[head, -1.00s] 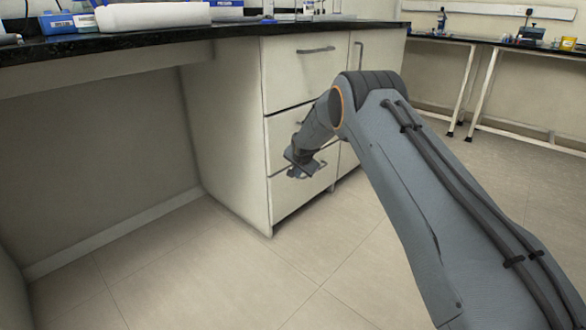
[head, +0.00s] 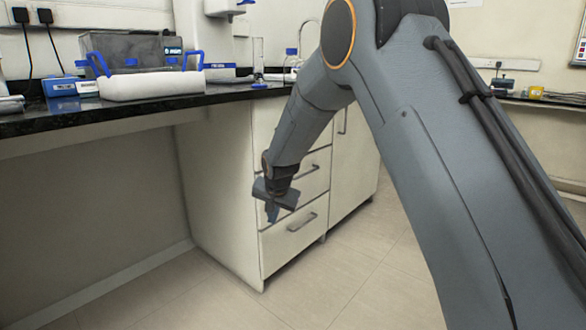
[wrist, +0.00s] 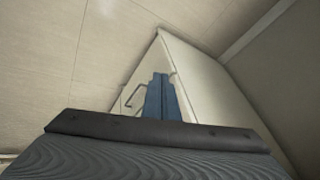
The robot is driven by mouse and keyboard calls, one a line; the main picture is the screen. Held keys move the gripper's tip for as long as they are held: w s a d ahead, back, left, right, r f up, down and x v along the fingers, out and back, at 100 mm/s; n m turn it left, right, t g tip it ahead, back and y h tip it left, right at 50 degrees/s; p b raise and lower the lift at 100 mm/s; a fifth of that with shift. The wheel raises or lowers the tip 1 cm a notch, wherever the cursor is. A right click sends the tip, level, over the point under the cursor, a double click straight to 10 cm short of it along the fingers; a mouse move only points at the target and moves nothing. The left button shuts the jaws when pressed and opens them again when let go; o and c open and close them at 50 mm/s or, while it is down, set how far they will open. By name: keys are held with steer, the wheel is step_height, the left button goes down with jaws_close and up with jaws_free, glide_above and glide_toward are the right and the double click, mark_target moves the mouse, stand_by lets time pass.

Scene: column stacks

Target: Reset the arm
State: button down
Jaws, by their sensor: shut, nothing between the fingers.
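My gripper (head: 272,212) hangs below my bent arm in the head view, in front of the white drawer cabinet (head: 222,190). Its fingers point down and are shut with nothing between them. In the wrist view the blue fingers (wrist: 161,97) show closed together, with the cabinet (wrist: 205,85) and a drawer handle beyond them. Whether the gripper touches the cabinet cannot be told. My arm hides part of the cabinet and the counter behind it.
Open space lies under the worktop at left. The tiled floor (head: 345,285) in front is clear.

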steer(key=s+r+n+g, duration=0.2)
steer(key=s+r+n, duration=0.15)
steer(key=s, duration=1.05)
steer(key=s+r+n+g, duration=0.15)
steer(key=s+r, duration=0.35)
steer(key=s, duration=0.8)
steer(key=s+d+n+g, duration=0.1)
steer(key=s+d+n, duration=0.15)
steer(key=s, duration=0.85)
steer(key=s+d+n+g, duration=0.1)
steer(key=s+d+n, duration=0.15)
steer(key=s, duration=0.95)
steer(key=d+r+m+p, duration=0.3)
steer(key=d+r+p, duration=0.7)
steer(key=r+p, duration=0.3)
steer(key=d+r+m+h+p, duration=0.1)
steer(key=d+r+m+p, duration=0.2)
steer(key=d+r+p, duration=0.7)
step_height(320, 180, up, 4)
steer(key=p, duration=1)
steer(key=shift+w+d+f+m+h, duration=0.2)
steer(key=shift+w+d+m+h, duration=0.1)
steer(key=shift+w+d, duration=0.05)
